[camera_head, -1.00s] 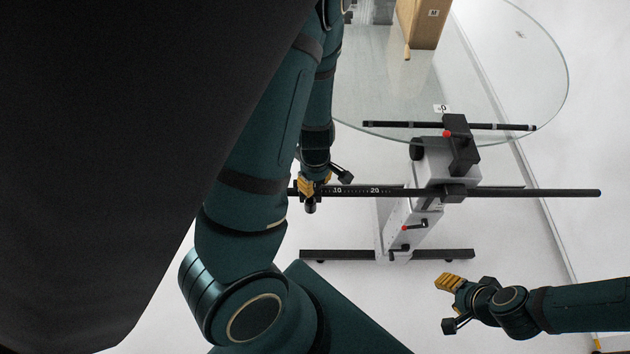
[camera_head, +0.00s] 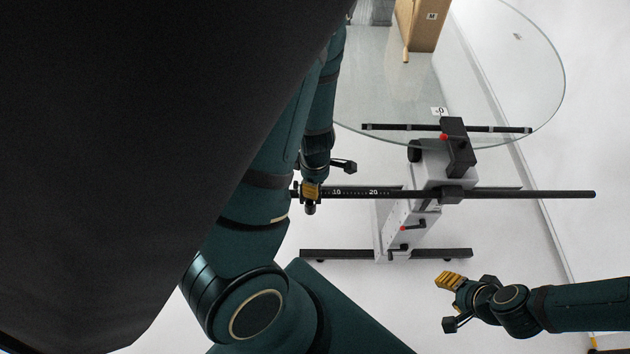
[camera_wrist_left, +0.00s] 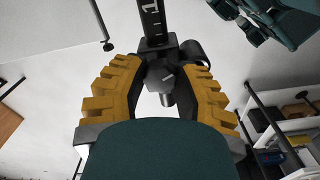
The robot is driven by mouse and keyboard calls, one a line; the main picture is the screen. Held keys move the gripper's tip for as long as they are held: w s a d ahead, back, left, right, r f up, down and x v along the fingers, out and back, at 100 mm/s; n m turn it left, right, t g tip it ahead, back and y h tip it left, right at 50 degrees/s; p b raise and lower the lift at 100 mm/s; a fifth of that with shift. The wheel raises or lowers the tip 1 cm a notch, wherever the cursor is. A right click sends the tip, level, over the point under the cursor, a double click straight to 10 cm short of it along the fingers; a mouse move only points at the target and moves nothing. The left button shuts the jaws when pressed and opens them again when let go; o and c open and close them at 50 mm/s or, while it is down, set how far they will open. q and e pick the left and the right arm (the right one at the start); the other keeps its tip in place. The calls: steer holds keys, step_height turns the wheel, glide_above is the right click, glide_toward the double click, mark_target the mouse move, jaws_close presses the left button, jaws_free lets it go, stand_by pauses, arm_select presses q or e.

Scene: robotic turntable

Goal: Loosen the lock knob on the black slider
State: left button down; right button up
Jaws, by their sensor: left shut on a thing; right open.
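The black ruler bar (camera_head: 420,194) with a white scale runs across the head view. My left gripper (camera_head: 311,191) is at the bar's left end and covers most of the slider there. In the left wrist view, the yellow fingers of this gripper (camera_wrist_left: 158,84) are closed around a dark lock knob (camera_wrist_left: 160,74), one finger on each side. The black slider (camera_wrist_left: 156,46) shows behind the knob, at the end of the scale bar. My right gripper (camera_head: 449,302) is open and empty at the lower right of the head view, apart from the bar.
A round glass tabletop (camera_head: 540,75) lies beyond the bar, with a wooden box (camera_head: 424,25) on it. A grey stand (camera_head: 405,222) with red-tipped levers carries the bar. White floor is clear between the stand and my right arm. Shelves (camera_wrist_left: 290,125) show in the left wrist view.

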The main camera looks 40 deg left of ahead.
arm_select(q)
steer(key=n+p, duration=0.2)
steer(key=n, duration=0.7)
steer(key=shift+n, duration=1.4)
steer(key=shift+s, duration=0.1)
steer(key=shift+f, duration=0.1)
steer(key=c, duration=0.6)
jaws_free()
